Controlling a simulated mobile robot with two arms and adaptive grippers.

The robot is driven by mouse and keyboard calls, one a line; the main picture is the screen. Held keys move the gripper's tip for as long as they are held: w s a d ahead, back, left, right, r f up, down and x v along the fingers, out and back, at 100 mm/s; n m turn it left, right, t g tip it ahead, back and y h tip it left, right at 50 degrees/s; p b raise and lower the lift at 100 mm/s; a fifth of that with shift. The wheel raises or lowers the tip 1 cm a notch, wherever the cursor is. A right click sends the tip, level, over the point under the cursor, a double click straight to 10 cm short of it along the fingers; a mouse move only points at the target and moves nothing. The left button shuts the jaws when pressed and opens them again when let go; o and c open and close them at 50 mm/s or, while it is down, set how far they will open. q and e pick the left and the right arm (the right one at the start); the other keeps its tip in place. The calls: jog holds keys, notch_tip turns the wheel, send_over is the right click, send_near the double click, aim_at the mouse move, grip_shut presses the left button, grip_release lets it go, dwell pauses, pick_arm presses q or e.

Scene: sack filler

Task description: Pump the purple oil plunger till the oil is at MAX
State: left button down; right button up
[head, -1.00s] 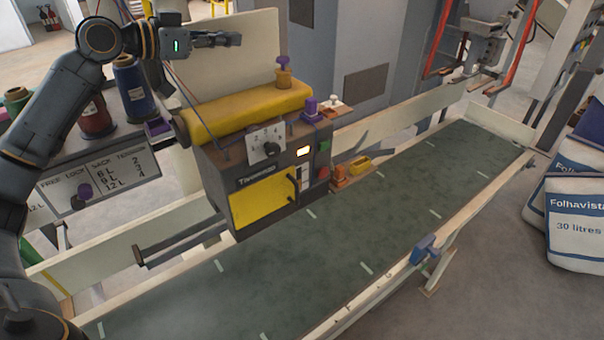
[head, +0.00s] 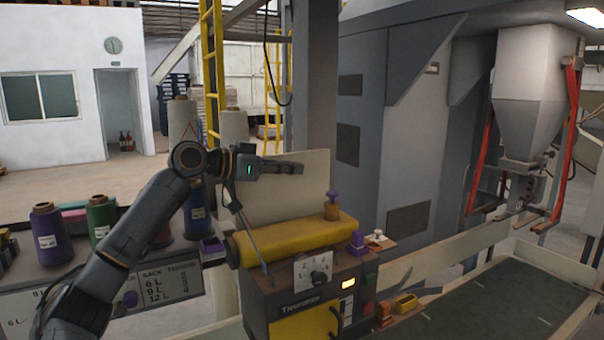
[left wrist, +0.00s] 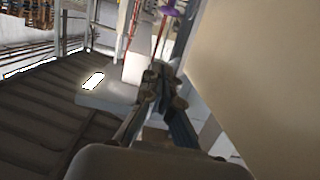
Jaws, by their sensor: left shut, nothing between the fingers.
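The purple-topped plunger (head: 333,197) stands upright in a brass-coloured cup on the right end of the machine's yellow cover (head: 290,238). A purple knob (left wrist: 168,8), seemingly the same plunger, shows at the top of the left wrist view. My left gripper (head: 299,168) is shut and empty. In the head view it appears above and left of the plunger, in front of the cream board, apart from the knob. Its closed fingers (left wrist: 164,84) also show in the left wrist view. I cannot make out an oil level or a MAX mark. My right gripper is out of view.
The cream board (head: 300,190) stands behind the cover. Another purple part (head: 357,243) sits at the machine's right side. Thread spools (head: 50,235) stand on the left shelf. The green conveyor (head: 490,315) lies at the lower right.

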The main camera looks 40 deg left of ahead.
pick_arm(q)
jog(key=p, duration=0.4)
send_over(332, 199)
jog(key=f+v, duration=0.1)
jog(key=v, duration=0.2)
jog(key=f, duration=0.3)
jog(key=f+p, duration=0.1)
jog(key=f, duration=0.1)
jog(key=shift+w+a, duration=0.15)
jog(key=shift+w, duration=0.1)
jog(key=shift+f, duration=0.1)
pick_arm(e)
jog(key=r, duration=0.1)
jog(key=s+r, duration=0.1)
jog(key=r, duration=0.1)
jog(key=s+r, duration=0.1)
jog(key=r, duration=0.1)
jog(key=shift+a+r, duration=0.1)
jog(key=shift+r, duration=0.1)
pick_arm(q)
jog(key=shift+w, duration=0.1)
jog(key=shift+f, duration=0.1)
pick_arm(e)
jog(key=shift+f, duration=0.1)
